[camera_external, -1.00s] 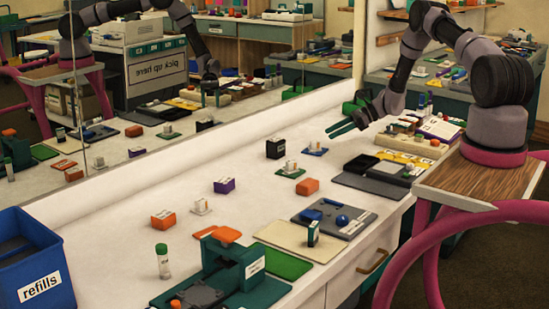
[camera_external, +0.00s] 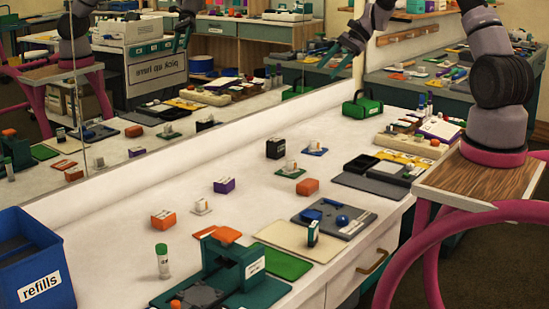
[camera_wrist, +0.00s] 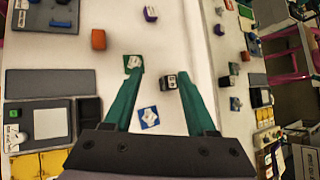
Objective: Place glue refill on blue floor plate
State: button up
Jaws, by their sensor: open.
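A small blue plate (camera_external: 323,152) with a white piece on it lies on the white counter near the mirror; it also shows in the wrist view (camera_wrist: 144,124). Small labelled boxes stand nearby: a black one (camera_external: 275,149), an orange one (camera_external: 307,187) and a purple one (camera_external: 224,185). Their labels are too small to read, so I cannot tell which thing is the glue refill. My gripper (camera_external: 345,45) is open and empty, high above the counter. In the wrist view, the black box (camera_wrist: 171,81) appears between its teal fingers (camera_wrist: 158,85), well below them.
A blue bin labelled refills (camera_external: 40,291) stands front left. A green-capped bottle (camera_external: 162,262), teal fixture (camera_external: 230,265), grey tray (camera_external: 335,218) and green caddy (camera_external: 362,107) occupy the counter. The mirror (camera_external: 270,80) borders its back. Bare counter lies along the mirror.

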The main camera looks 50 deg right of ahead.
jog(key=s+a+r+n+h, duration=0.3)
jog(key=s+a+r+n, duration=0.4)
jog(key=s+a+r, duration=0.75)
jog(key=s+a+r+n+t+h, duration=0.1)
jog(key=s+a+r+n, duration=0.1)
jog(key=s, duration=0.7)
jog(key=s+a+r+n+t+h, duration=0.1)
jog(key=s+a+r+n+h, duration=0.1)
jog(key=s+r+n, duration=0.3)
jog(key=s, duration=0.4)
jog(key=shift+s, duration=0.35)
